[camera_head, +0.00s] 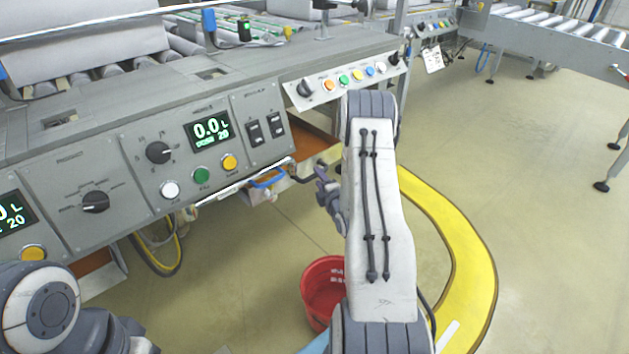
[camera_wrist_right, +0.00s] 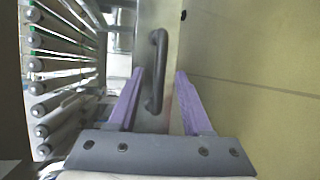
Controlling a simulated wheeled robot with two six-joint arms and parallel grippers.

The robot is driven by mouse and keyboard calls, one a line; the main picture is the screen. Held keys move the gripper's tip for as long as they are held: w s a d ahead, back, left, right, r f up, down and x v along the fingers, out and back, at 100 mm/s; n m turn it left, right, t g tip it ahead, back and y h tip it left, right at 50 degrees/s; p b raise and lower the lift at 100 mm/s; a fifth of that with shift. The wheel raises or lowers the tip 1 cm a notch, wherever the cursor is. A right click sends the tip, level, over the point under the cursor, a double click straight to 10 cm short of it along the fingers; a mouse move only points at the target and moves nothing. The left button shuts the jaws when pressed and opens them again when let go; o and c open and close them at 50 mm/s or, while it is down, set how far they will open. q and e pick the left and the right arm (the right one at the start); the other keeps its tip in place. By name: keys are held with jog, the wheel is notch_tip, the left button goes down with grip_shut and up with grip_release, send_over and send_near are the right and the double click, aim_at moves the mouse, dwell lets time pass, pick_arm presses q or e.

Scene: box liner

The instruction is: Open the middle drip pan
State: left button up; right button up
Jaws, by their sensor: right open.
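The dark bar handle (camera_wrist_right: 157,70) shows between the fingers in the right wrist view, on a pale narrow front, apparently a drip pan's. My right gripper (camera_wrist_right: 157,85) is open, with one purple finger on each side of the handle's near end. I cannot tell whether either finger touches it. In the head view my right gripper (camera_head: 322,178) is partly hidden by my forearm, below the panel's lower edge. An orange-brown drip pan (camera_head: 312,142) shows under the panel there. My left arm comes in at the lower left; its gripper is not in view.
The grey control panel (camera_head: 75,165) overhangs the pan area. A blue handle (camera_head: 267,180) sits just left of the right gripper. A red bucket (camera_head: 318,285) stands on the floor below. A yellow curved floor strip (camera_head: 465,255) lies to the right, with open floor beyond.

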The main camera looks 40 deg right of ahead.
jog(key=shift+b+x, duration=0.5)
jog(key=shift+x, duration=1.05)
jog(key=shift+a, duration=0.1)
grip_shut()
jog(key=shift+r, duration=0.1)
